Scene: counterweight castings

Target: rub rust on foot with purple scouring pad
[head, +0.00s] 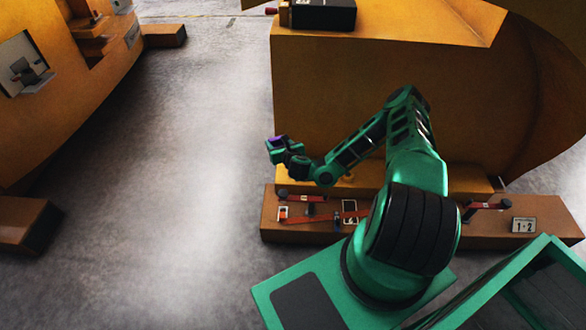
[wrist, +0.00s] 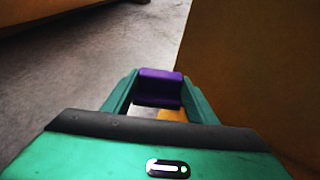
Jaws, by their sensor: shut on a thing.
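My gripper (head: 274,146) is shut on the purple scouring pad (head: 279,140), at the left side of the big yellow casting (head: 330,90). In the wrist view the pad (wrist: 160,84) sits between the two green fingers of my gripper (wrist: 160,92). The pad appears held clear in the air, touching nothing else that I can see. A yellow ledge, seemingly the casting's foot (head: 300,177), runs along the casting's bottom edge, below and right of my gripper. My arm hides part of it. I cannot make out the rust.
A brown block (head: 272,226) under the casting carries red tools or straps (head: 342,218) and a "1-2" sign (head: 523,225). A black box (head: 323,14) lies on the casting. Another yellow casting (head: 75,80) stands at left. The grey floor between them is clear.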

